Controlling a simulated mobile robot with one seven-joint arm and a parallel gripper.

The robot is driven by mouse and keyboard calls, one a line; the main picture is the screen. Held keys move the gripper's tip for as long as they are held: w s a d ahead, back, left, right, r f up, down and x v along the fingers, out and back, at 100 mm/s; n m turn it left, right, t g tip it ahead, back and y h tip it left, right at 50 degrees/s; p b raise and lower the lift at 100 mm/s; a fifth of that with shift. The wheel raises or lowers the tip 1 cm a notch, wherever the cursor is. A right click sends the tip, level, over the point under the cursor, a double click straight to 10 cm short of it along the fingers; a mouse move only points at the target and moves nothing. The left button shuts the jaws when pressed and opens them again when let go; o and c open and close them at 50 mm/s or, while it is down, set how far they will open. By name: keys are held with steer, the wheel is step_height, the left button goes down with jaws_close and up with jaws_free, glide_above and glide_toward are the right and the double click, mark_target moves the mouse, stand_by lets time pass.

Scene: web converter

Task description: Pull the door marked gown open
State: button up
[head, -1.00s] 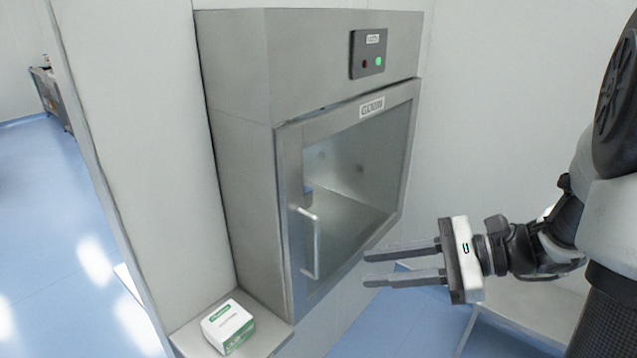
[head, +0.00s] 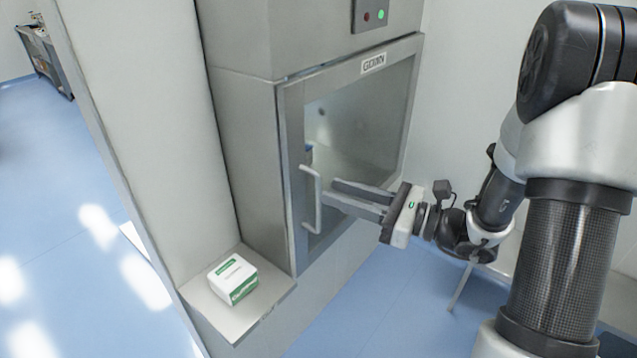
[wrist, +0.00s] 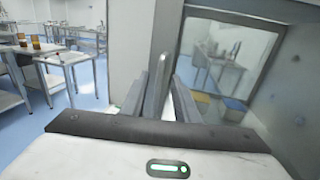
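The door marked gown (head: 290,150) is a metal-framed glass door on the front of a steel cabinet, with its label (head: 373,63) on the top rail. It looks shut. Its pale vertical bar handle (head: 311,200) is on the door's left side. My gripper (head: 331,191) points left at the handle from the right, with its fingers apart and their tips close to the bar. In the wrist view a grey upright bar (wrist: 157,75), which looks like the handle, stands between the two fingers. I cannot tell whether either finger touches it.
A white and green box (head: 233,279) sits on a small ledge (head: 240,318) below the cabinet's left side. A panel (head: 370,14) with a red and a green light is above the door. A wall edge stands left. Blue floor is open in front.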

steer(key=x, duration=0.5)
steer(key=shift+a, duration=0.2)
jaws_close()
